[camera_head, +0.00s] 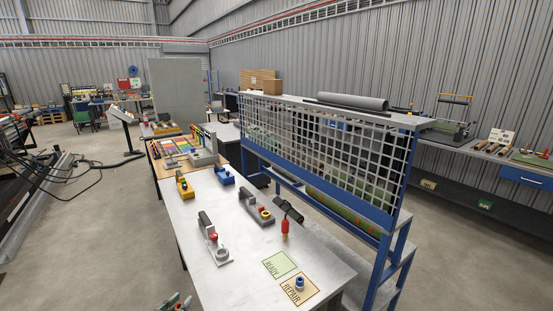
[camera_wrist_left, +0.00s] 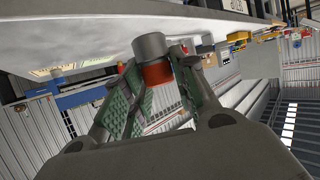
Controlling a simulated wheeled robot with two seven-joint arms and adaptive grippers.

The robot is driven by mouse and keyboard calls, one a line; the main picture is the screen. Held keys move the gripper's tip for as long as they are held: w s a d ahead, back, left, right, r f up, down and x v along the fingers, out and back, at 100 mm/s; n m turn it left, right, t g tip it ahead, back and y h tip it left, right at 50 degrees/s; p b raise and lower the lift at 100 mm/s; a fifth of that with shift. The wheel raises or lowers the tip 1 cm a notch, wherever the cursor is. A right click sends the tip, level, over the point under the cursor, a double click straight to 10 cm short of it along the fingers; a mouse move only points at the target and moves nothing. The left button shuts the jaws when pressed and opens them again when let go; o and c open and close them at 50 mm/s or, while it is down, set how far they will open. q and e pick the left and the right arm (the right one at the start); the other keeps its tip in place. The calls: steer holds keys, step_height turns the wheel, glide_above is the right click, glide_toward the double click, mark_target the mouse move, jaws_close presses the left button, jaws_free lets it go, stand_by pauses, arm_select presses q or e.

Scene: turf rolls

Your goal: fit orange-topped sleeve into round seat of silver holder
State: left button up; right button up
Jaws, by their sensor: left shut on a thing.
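My left gripper (camera_head: 173,302) shows at the bottom edge of the head view, low and in front of the table. In the left wrist view it is shut on the orange-topped sleeve (camera_wrist_left: 157,74), a grey cylinder with an orange-red band between the green finger pads. The sleeve is apart from the silver holder. The silver holder (camera_head: 221,255) lies on the table's left part in the head view, with a dark block at its far end and a red-topped piece on it. Its round seat is too small to make out clearly. My right gripper is not in view.
The white table (camera_head: 205,285) also carries a yellow holder (camera_head: 184,186), a blue holder (camera_head: 224,175), a dark grey holder (camera_head: 260,212) and a red upright piece (camera_head: 285,230). A blue-topped piece (camera_head: 299,283) stands on the REPAIR mat. The READY mat (camera_head: 279,265) is empty. A blue mesh rack (camera_head: 380,220) borders the right.

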arm_select(q)
steer(key=s+d+n+y, duration=0.1)
steer(key=d+n+y, duration=0.1)
steer(key=d, duration=0.4)
steer(key=shift+s+d+f+y, duration=0.15)
steer(key=shift+d+f+y, duration=0.2)
steer(key=shift+f, duration=0.1)
stand_by(0.6)
stand_by(0.5)
